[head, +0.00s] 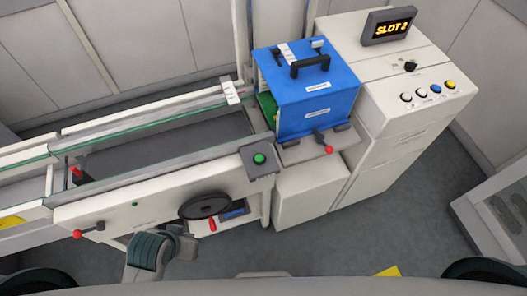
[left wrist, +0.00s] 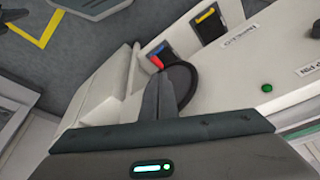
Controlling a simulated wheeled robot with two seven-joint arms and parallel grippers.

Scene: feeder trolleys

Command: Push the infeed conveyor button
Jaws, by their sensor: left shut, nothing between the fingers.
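A green button (head: 259,159) sits on a dark grey box at the front right corner of the conveyor (head: 150,193). My left gripper (left wrist: 163,92) is shut and empty in the left wrist view, in front of the round dark handwheel (head: 205,205), which also shows behind the fingers in that view (left wrist: 184,83). In the head view my left arm is at the bottom, below and left of the handwheel, well apart from the green button. A small green spot (left wrist: 267,88) shows on the white panel in the left wrist view. My right gripper is not in view.
A blue case (head: 305,97) with a black handle stands right of the conveyor. Red-knobbed levers (head: 329,149) stick out in front. Grey floor lies at the lower right.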

